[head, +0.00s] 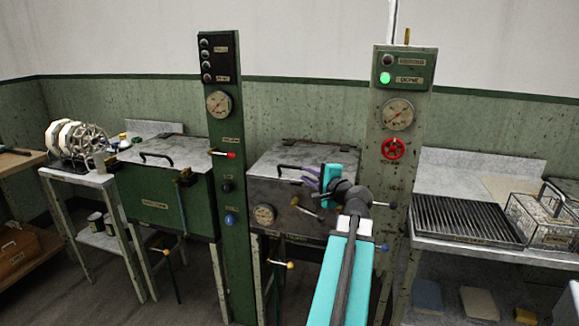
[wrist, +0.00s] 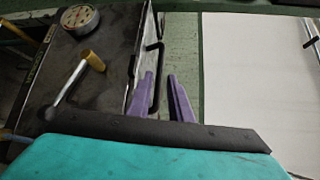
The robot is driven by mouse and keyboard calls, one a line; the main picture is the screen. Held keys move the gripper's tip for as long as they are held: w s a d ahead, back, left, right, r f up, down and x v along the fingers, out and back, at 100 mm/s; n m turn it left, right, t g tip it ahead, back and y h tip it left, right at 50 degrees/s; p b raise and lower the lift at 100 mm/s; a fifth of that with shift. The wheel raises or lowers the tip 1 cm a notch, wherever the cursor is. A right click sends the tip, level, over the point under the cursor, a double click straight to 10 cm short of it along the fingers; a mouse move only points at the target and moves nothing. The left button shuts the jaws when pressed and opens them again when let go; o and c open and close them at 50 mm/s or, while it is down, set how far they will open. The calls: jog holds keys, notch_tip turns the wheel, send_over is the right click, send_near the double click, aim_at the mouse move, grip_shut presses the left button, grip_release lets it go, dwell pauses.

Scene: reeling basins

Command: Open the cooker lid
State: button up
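The cooker is a grey metal box (head: 285,200) in the middle of the head view, with a dial on its front. Its lid (head: 290,153) looks shut and bears a black bar handle (head: 290,168). My gripper (head: 307,176) has purple fingers and a teal body, and is at the right end of the handle in the head view. In the wrist view the fingers (wrist: 165,90) are apart with a gap between them. The black handle (wrist: 154,75) shows beside and behind the left finger; I cannot tell whether they touch.
A column with a lit green lamp (head: 386,78) and red valve wheel (head: 394,149) stands right of the cooker. A darker green column (head: 228,190) stands left. A green box with a handled lid (head: 165,200) stands further left.

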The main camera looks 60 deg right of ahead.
aim_at(293, 167)
jog(key=shift+p+x, duration=0.55)
jog(key=shift+x, duration=5.8)
grip_shut()
